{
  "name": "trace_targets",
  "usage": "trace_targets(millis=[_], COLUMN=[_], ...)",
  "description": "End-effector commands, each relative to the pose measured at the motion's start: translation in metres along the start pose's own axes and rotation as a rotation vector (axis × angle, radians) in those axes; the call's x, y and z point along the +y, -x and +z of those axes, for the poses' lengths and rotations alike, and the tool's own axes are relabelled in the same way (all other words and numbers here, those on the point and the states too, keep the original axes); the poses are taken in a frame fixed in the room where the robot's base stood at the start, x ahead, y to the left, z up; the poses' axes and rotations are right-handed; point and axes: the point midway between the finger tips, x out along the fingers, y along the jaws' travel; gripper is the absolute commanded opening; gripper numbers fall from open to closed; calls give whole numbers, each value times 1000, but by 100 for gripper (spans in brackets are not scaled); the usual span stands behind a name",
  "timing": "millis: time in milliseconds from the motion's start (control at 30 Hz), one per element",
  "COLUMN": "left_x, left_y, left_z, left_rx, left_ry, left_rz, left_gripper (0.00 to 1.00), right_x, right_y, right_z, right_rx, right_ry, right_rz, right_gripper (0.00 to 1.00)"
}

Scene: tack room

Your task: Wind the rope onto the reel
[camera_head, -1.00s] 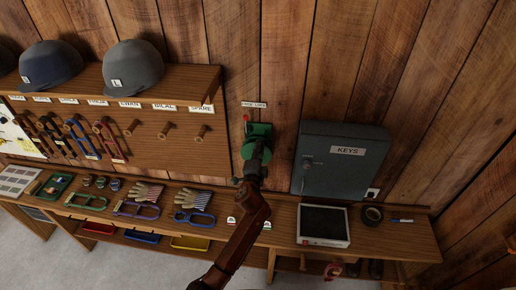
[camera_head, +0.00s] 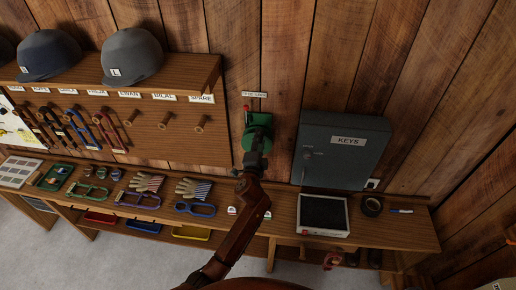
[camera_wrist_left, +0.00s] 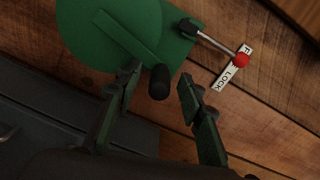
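The green reel (camera_head: 262,128) is mounted on the plank wall, left of the key cabinet. In the left wrist view its round green face and flat crank arm (camera_wrist_left: 130,38) fill the upper left, with a black crank knob (camera_wrist_left: 160,82) at the arm's end. A lever with a red knob (camera_wrist_left: 241,60) sticks out of its housing beside a white label ending in "LOCK" (camera_wrist_left: 233,69). My left gripper (camera_head: 255,160) is at the reel. The wrist view shows it open, one finger on each side of the black knob, with visible gaps. I cannot make out the rope.
The grey KEYS cabinet (camera_head: 343,150) stands close to the right of the reel. Below is a wooden bench (camera_head: 385,228) with a black-topped box (camera_head: 324,213), tape roll (camera_head: 371,206), gloves and tools. A peg rack with helmets (camera_head: 132,56) is at left.

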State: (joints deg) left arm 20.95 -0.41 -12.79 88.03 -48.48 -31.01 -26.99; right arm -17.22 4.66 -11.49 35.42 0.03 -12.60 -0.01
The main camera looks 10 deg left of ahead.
Motion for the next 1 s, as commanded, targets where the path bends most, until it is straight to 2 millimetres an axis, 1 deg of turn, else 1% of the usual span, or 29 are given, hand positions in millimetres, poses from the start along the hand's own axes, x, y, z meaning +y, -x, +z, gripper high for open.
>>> trace_targets(millis=[300,400,500,600,700,1000], left_x=[1,1,1,0,0,0], left_y=[64,82,96,105,110,110], left_z=[0,0,0,0,-1,0], left_rx=[2,1,2,2,2,2], left_ry=[3,2,2,1,1,1], left_rz=[1,1,1,0,0,1], left_gripper=[36,36,36,36,36,36], right_x=[-1,-1,-1,-1,-1,-1], right_y=[0,0,0,0,0,0], right_z=[-2,-2,-2,-2,-2,-2], right_rx=[2,2,2,3,3,3], right_ry=[0,0,0,0,0,-1], right_rz=[-1,-1,-1,-1,-1,-1], right_gripper=[40,40,40,40,40,40])
